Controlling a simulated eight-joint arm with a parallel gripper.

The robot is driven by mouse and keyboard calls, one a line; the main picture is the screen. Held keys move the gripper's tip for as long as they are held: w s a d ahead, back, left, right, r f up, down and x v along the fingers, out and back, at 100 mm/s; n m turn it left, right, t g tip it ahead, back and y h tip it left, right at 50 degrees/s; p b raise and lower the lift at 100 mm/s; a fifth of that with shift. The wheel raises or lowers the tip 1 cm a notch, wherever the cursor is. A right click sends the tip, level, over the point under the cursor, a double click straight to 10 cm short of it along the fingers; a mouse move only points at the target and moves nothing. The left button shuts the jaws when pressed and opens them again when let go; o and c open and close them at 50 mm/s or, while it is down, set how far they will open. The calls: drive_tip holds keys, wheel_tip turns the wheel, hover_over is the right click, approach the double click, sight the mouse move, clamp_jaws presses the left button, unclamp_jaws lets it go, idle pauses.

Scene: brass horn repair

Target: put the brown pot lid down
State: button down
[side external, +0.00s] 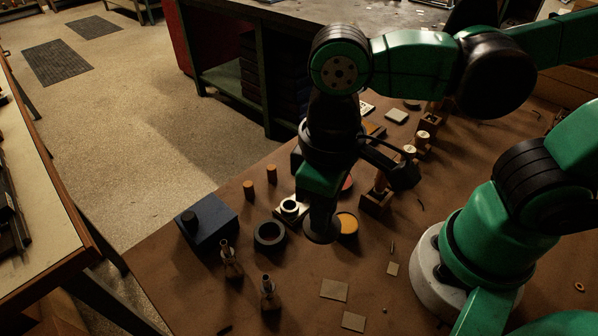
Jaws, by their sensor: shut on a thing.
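My gripper (322,212) points down over the middle of the brown bench and is shut on a dark round disc, which looks like the brown pot lid (322,233). The fingers themselves are dark and hard to make out. The lid's gap above the bench is hard to judge. Just to its right is a round pot with orange-yellow contents (347,223), uncovered and partly hidden by my gripper. A pot with red contents (348,183) shows behind my gripper, mostly hidden.
Left of the lid are a black ring (269,236), a white block with a dark ring (289,208), a blue block (207,225) and two small bottles (268,291). Wooden holders (376,199) stand to the right. Flat square plates (334,290) lie in front, with bare bench around them.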

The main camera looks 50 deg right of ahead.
sight(318, 267)
drive_tip(key=shift+f, duration=5.15)
drive_tip(key=c, duration=0.7)
unclamp_jaws()
drive_tip(key=shift+r, duration=0.2)
wheel_tip(318, 267, up, 11)
drive_tip(key=shift+r, duration=0.2)
drive_tip(key=w+d+m+t, duration=0.1)
drive_tip(key=w+d+t, duration=0.1)
drive_tip(key=w+d, duration=0.1)
drive_tip(key=w+d+m+t, duration=0.1)
drive_tip(key=w+d+t, duration=0.1)
drive_tip(key=d, duration=0.3)
drive_tip(key=w+d+m+t, duration=0.1)
drive_tip(key=w+d+t, duration=0.2)
drive_tip(key=w+d, duration=0.1)
drive_tip(key=shift+w+r+m, duration=0.1)
drive_tip(key=shift+r+m, duration=0.2)
drive_tip(key=shift+r, duration=0.05)
